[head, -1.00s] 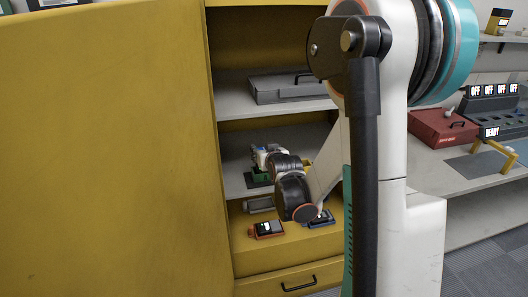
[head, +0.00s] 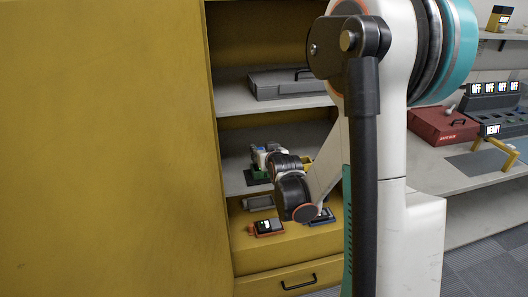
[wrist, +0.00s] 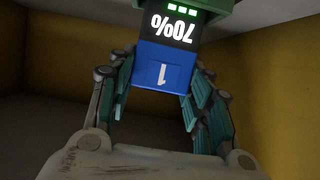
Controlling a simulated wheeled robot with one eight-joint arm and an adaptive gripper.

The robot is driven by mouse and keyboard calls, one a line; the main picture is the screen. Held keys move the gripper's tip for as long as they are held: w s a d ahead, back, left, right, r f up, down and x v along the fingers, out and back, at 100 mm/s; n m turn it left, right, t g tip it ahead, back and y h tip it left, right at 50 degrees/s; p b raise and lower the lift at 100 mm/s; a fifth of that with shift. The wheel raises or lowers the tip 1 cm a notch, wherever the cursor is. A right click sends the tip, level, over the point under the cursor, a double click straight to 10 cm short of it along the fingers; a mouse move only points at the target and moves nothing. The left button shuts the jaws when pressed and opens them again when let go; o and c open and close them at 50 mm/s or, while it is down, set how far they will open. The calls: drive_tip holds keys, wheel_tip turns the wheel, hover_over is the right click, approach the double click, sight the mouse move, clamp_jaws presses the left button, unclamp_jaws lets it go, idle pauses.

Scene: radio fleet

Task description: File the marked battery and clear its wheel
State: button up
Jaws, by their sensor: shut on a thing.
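My gripper (wrist: 160,72) is shut on a blue block marked "1" (wrist: 163,73), the battery by its look. The teal fingers lie along both its sides. A dark display reading "70%" (wrist: 172,28) and a green part with lit green bars (wrist: 182,8) adjoin the block; whether they are joined to it I cannot tell. In the head view my gripper (head: 262,156) is inside the yellow cabinet at its middle shelf (head: 234,182). A green piece (head: 257,175) shows just below it, at the shelf. My own arm hides part of the shelf. No wheel can be made out.
A grey case (head: 285,86) lies on the shelf above. An orange-edged device (head: 266,227) and a blue one (head: 321,217) lie on the ledge below. The yellow cabinet door or side (head: 100,150) fills the left. A red box (head: 440,127) stands on the right bench.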

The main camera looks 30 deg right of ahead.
drive_tip(key=shift+f+b, duration=0.4)
drive_tip(key=shift+f, duration=0.05)
idle(0.3)
drive_tip(key=o, duration=1.2)
drive_tip(key=v, duration=1.2)
